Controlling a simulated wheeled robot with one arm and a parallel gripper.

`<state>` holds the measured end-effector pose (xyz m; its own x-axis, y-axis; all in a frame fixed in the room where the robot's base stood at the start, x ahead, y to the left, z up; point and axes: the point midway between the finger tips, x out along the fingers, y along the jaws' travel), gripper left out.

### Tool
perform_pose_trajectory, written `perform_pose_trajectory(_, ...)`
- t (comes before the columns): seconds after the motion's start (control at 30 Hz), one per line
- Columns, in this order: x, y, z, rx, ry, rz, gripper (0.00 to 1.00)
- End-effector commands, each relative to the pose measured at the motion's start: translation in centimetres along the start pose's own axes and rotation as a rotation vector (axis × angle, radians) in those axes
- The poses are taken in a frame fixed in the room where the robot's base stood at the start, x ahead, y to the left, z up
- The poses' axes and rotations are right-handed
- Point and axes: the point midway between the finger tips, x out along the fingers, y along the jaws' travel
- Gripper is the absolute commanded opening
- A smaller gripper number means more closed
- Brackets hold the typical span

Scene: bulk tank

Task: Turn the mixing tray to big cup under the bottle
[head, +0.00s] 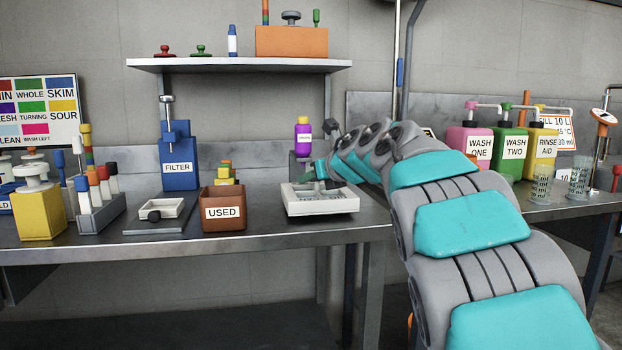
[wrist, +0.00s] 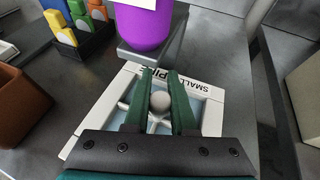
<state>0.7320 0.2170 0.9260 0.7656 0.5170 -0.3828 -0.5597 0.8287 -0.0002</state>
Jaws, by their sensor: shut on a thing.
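The mixing tray (head: 330,204) is a white square tray on the steel bench, and the wrist view shows it from above (wrist: 212,118). It has a pale round knob (wrist: 160,101) at the centre with white spokes. A label reading SMALL lies upside down on its far right part, and a partly hidden PIPE label lies on the far left part. The purple bottle (head: 303,138) stands behind the tray on a grey stand; in the wrist view (wrist: 143,25) it is closest to the PIPE corner. My gripper (wrist: 160,82) is shut on the knob. The big cup label is not readable.
A brown USED bin (head: 223,212) stands left of the tray, with a blue FILTER unit (head: 178,165) beyond it. Pink, green and yellow wash bottles (head: 508,155) stand at the right. Bench around the tray's front is clear.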

Motion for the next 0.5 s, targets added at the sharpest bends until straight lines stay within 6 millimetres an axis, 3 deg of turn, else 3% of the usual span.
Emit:
perform_pose_trajectory(0.13, 0.01, 0.03, -0.02, 0.0, 0.0, 0.001, 0.0)
perform_pose_trajectory(0.5, 0.02, 0.05, -0.04, 0.0, 0.001, 0.001, 0.0)
